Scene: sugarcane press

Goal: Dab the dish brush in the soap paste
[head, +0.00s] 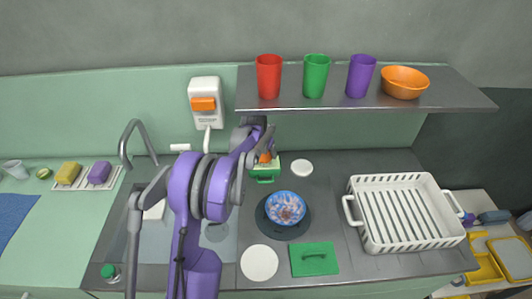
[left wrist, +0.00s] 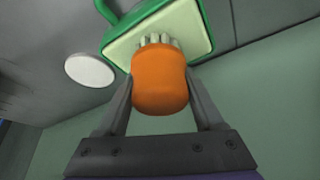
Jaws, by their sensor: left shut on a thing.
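The dish brush has an orange body (left wrist: 160,85) and short pale bristles (left wrist: 157,41). My left gripper (left wrist: 160,80) is shut on the orange body, one finger on each side. The soap paste (left wrist: 187,32) is a pale, flat block in a green dish (left wrist: 208,32). The bristles point at the paste and overlap it in the left wrist view; I cannot tell whether they touch. In the head view the green dish (head: 264,178) stands at the back of the counter, with the brush (head: 265,157) over it, partly hidden by my arm. My right gripper is not in view.
A white disc (head: 302,168) lies right of the dish. A patterned blue bowl (head: 285,208) on a dark mat, a white plate (head: 259,263), a green board (head: 314,259) and a white rack (head: 406,211) are on the counter. A shelf (head: 450,90) with cups overhangs the back.

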